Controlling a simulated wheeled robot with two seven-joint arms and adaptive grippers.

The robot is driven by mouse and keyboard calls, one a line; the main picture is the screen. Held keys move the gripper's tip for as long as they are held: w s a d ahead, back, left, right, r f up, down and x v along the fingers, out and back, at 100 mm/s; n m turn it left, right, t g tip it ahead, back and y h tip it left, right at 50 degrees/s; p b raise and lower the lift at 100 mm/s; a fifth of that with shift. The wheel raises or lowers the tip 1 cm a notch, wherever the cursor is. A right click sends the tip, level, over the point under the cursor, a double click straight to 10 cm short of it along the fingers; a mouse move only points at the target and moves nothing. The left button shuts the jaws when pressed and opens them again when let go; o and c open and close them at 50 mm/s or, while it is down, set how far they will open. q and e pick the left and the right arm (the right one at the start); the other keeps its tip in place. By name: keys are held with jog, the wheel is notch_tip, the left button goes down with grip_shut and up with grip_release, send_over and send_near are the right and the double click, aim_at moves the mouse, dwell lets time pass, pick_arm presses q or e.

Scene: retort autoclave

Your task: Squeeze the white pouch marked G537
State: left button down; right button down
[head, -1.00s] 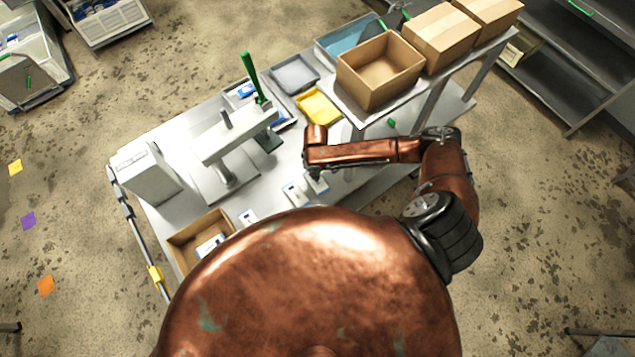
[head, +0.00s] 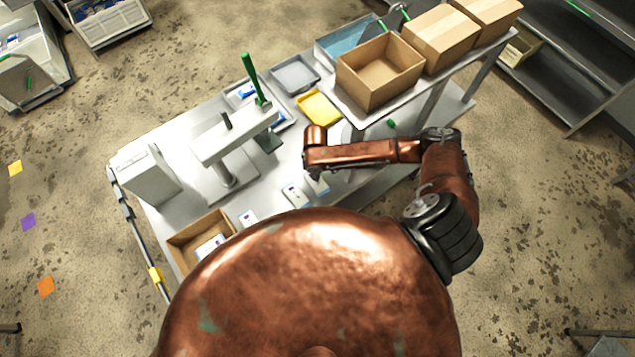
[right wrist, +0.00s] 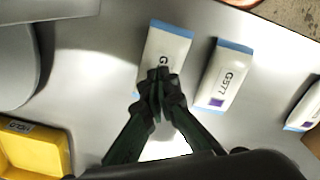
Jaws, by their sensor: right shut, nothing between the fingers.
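A white pouch with blue end bands (right wrist: 168,45) lies flat on the steel table in the right wrist view. Its printed code begins with G; my fingers hide the rest. My right gripper (right wrist: 160,88) is shut and empty, its fingertips over the middle of this pouch; whether they touch it I cannot tell. A second white pouch, marked G577 (right wrist: 226,72), lies to its right. In the head view my right gripper (head: 315,176) is small and mostly hidden by my arm, above the pouches. My left gripper is not in view.
A third pouch (right wrist: 302,108) lies at the right edge of the wrist view. A yellow tray (right wrist: 35,150) sits at lower left. In the head view, a lever press (head: 228,150) and an open cardboard box (head: 200,240) stand left of the pouches; a shelf with boxes (head: 380,70) stands behind.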

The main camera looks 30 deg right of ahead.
jog(key=shift+f+b, duration=0.3)
jog(key=shift+f, duration=0.75)
jog(key=shift+s+f, duration=0.1)
jog(key=shift+s, duration=0.05)
dwell(0.6)
jog(key=shift+s+f, duration=0.2)
dwell(0.8)
jog(key=r+p, duration=0.1)
jog(key=p, duration=0.1)
jog(key=r+p, duration=0.2)
jog(key=shift+w+r, duration=0.2)
jog(key=shift+r, duration=0.05)
jog(key=shift+w+r+p, duration=0.1)
jog(key=shift+r+p, duration=0.7)
jog(key=shift+r, duration=1.7)
